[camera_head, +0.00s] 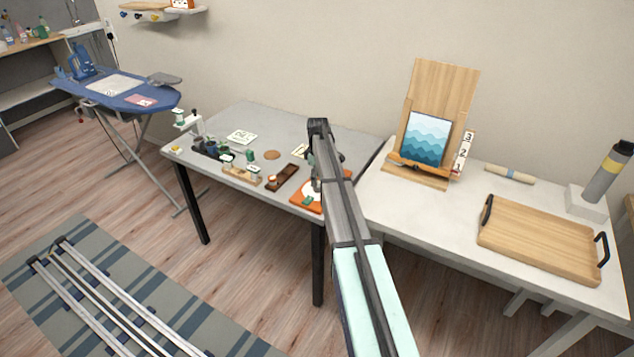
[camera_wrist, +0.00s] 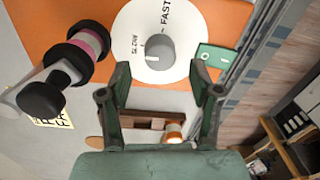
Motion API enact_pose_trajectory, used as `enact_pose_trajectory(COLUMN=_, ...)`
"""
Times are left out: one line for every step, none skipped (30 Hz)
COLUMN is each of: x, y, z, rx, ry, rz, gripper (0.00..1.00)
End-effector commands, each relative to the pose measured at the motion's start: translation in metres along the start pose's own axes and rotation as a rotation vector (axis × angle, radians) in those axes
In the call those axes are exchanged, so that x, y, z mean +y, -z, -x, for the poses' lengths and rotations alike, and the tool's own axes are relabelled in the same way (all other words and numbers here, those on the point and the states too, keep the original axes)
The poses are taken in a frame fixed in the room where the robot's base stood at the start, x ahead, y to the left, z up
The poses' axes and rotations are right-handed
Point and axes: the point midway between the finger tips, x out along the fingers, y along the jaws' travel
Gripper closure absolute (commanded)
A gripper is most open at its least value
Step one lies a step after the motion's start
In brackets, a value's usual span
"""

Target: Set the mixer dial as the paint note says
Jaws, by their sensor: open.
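The mixer has an orange base (camera_head: 299,195) on the left table, partly hidden by my arm. In the wrist view its white dial plate (camera_wrist: 126,28) reads SLOW and FAST. A round grey knob (camera_wrist: 162,50) stands in the plate's middle; a short white mark shows at its lower left, near SLOW. A green O/I switch (camera_wrist: 214,56) is right of the plate. My gripper (camera_wrist: 160,72) is open, its fingertips either side of the knob's lower edge in the picture; contact cannot be told. A card (camera_wrist: 52,112) is partly hidden, its writing unreadable; whether it is the paint note is unclear.
A dark roller-like part with a pink band (camera_wrist: 88,42) stands close left of the dial. A wooden tray (camera_head: 283,177), a white card (camera_head: 242,137) and small items crowd the left table. The right table holds an easel (camera_head: 443,90) and a wooden board (camera_head: 540,238).

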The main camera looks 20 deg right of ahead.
Motion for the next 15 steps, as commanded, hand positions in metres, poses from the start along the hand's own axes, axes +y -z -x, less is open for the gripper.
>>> enact_pose_trajectory(x=-0.001, y=0.000, z=-0.006, rx=-0.001, ry=0.001, rz=0.000, gripper=0.37)
enact_pose_trajectory(x=0.000, y=0.000, z=-0.010, rx=0.000, ry=0.001, rz=0.000, gripper=0.37)
enact_pose_trajectory(x=0.000, y=0.000, z=-0.016, rx=0.000, ry=0.001, rz=0.000, gripper=0.37)
enact_pose_trajectory(x=0.000, y=0.000, z=-0.019, rx=-0.001, ry=0.001, rz=0.000, gripper=0.37)
enact_pose_trajectory(x=0.000, y=0.000, z=-0.022, rx=-0.001, ry=0.001, rz=0.000, gripper=0.37)
enact_pose_trajectory(x=0.000, y=0.000, z=-0.025, rx=0.000, ry=0.001, rz=0.000, gripper=0.37)
enact_pose_trajectory(x=0.000, y=0.000, z=-0.027, rx=0.000, ry=0.000, rz=0.000, gripper=0.37)
enact_pose_trajectory(x=0.000, y=0.000, z=-0.029, rx=0.000, ry=0.000, rz=0.000, gripper=0.37)
enact_pose_trajectory(x=0.000, y=0.000, z=-0.031, rx=0.000, ry=-0.001, rz=0.000, gripper=0.37)
enact_pose_trajectory(x=0.000, y=0.000, z=-0.033, rx=0.000, ry=-0.001, rz=0.000, gripper=0.37)
enact_pose_trajectory(x=0.000, y=0.000, z=-0.034, rx=0.000, ry=-0.001, rz=0.000, gripper=0.37)
enact_pose_trajectory(x=0.000, y=0.000, z=-0.035, rx=0.000, ry=-0.001, rz=0.000, gripper=0.37)
enact_pose_trajectory(x=0.000, y=0.000, z=-0.035, rx=0.000, ry=-0.001, rz=0.000, gripper=0.37)
enact_pose_trajectory(x=0.000, y=0.000, z=-0.035, rx=0.000, ry=-0.001, rz=0.000, gripper=0.37)
enact_pose_trajectory(x=0.000, y=0.000, z=-0.035, rx=0.000, ry=-0.001, rz=0.000, gripper=0.37)
